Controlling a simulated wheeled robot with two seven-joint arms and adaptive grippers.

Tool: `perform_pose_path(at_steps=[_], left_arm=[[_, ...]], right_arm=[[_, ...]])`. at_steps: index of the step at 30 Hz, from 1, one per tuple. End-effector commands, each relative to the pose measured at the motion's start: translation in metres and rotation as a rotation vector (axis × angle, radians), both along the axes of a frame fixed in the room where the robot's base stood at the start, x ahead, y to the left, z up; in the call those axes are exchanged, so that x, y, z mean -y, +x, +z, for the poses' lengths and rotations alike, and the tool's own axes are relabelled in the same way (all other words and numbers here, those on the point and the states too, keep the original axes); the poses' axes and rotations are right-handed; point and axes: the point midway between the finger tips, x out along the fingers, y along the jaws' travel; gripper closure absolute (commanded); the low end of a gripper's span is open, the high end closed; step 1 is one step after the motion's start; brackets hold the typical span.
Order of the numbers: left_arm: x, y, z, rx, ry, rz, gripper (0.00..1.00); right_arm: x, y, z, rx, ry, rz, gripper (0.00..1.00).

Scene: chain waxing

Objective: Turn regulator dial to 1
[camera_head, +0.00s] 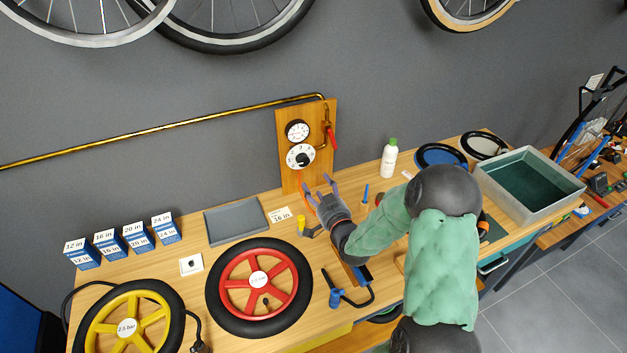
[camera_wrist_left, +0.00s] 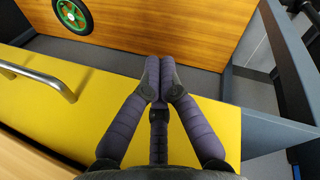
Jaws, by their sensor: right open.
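The regulator dial (camera_head: 301,157) is a white numbered disc with a black knob at its middle. It sits on an upright wooden board (camera_head: 287,181) against the grey wall. A round pressure gauge (camera_head: 297,130) is just above it. Its numbers and the knob's setting are too small to read. My right gripper (camera_head: 320,184) is open and empty, just below the dial and apart from it, with its fingers pointing up towards the board. My left gripper (camera_wrist_left: 159,72) shows only in the left wrist view, with its fingertips together and nothing seen between them, over a yellow surface.
A red-handled valve (camera_head: 331,138) and brass pipe (camera_head: 200,120) are beside the dial. A white bottle (camera_head: 389,159) stands to the right. A grey tray (camera_head: 235,222), a red wheel (camera_head: 258,283) and a yellow wheel (camera_head: 128,325) lie on the bench's left part.

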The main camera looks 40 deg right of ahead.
Motion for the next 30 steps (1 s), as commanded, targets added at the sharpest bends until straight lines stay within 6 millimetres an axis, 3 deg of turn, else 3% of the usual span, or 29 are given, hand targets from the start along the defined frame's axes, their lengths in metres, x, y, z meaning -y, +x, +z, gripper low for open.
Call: perform_pose_path(at_steps=[13, 17, 30], left_arm=[[0.0, 0.0, 0.0, 0.0, 0.0, 0.0, 1.0], [0.0, 0.0, 0.01, 0.0, 0.0, 0.0, 1.0], [0.0, 0.0, 0.106, 0.0, 0.0, 0.0, 1.0]], right_arm=[[-0.002, -0.007, 0.0, 0.0, 0.0, 0.0, 0.36], [-0.002, -0.007, 0.01, 0.0, 0.0, 0.0, 0.36], [-0.002, -0.006, 0.106, 0.0, 0.0, 0.0, 0.36]])
